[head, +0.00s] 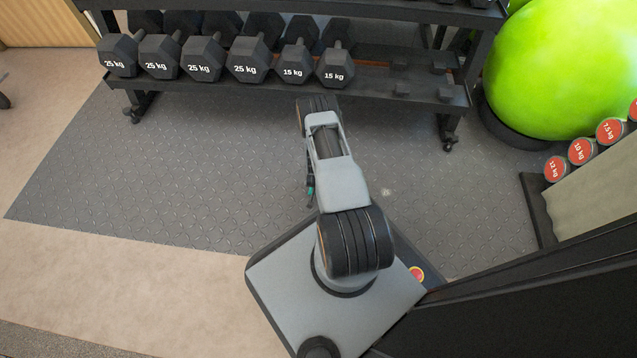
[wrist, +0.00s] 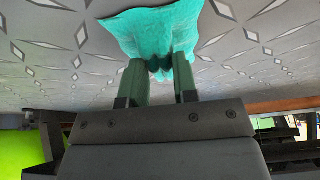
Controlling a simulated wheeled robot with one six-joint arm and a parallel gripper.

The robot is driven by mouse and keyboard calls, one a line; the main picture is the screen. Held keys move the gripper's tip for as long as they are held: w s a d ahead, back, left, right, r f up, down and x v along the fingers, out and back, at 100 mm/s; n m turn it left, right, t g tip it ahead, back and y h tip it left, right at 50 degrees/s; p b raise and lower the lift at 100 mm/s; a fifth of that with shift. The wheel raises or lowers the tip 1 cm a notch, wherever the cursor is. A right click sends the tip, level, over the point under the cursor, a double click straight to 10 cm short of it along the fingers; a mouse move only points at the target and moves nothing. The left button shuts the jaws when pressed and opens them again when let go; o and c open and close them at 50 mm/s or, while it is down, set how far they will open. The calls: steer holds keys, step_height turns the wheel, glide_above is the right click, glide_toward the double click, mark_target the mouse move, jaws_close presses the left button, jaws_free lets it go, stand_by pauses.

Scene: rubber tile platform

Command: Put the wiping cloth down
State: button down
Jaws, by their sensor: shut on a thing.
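The wiping cloth (wrist: 150,35) is a teal piece of fabric in the wrist view. It is bunched between the two fingers of my gripper (wrist: 160,80), and its wider part spreads beyond the fingertips against the grey patterned rubber floor (wrist: 55,45). My gripper is shut on the cloth. I cannot tell whether the cloth touches the floor.
A black rack (head: 400,85) with several hexagonal dumbbells (head: 250,58) stands at the back. A large green ball (head: 565,65) sits at the right, near dumbbells with red ends (head: 583,150). The rubber floor left of my arm is clear.

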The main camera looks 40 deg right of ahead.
steer(key=c, duration=0.9)
jaws_free()
steer(key=p+v, duration=0.6)
steer(key=v, duration=0.5)
steer(key=w+a+r+n+y, duration=0.1)
steer(key=w+a+r, duration=0.2)
steer(key=r, duration=0.7)
steer(key=w+a+r+n+y, duration=0.1)
steer(key=w+a+r+n, duration=0.15)
steer(key=r, duration=0.75)
steer(key=w+a+r+n, duration=0.1)
steer(key=w+a+r, duration=0.15)
steer(key=r, duration=0.75)
steer(key=s+a+r+n, duration=0.1)
steer(key=s+a+r, duration=0.2)
steer(key=s+r, duration=0.2)
steer(key=s+a+r+n, duration=0.2)
steer(key=s+r, duration=0.4)
steer(key=r, duration=0.1)
steer(key=s+a+r+n+y, duration=0.1)
steer(key=s+a+r, duration=0.2)
steer(key=s+r, duration=0.2)
steer(key=shift+s+a+r+g, duration=0.1)
steer(key=shift+a+r+g, duration=0.05)
steer(key=shift+r, duration=0.3)
steer(key=shift+s+a+r+g, duration=0.1)
steer(key=shift+a+r+g, duration=0.05)
steer(key=shift+r, duration=0.35)
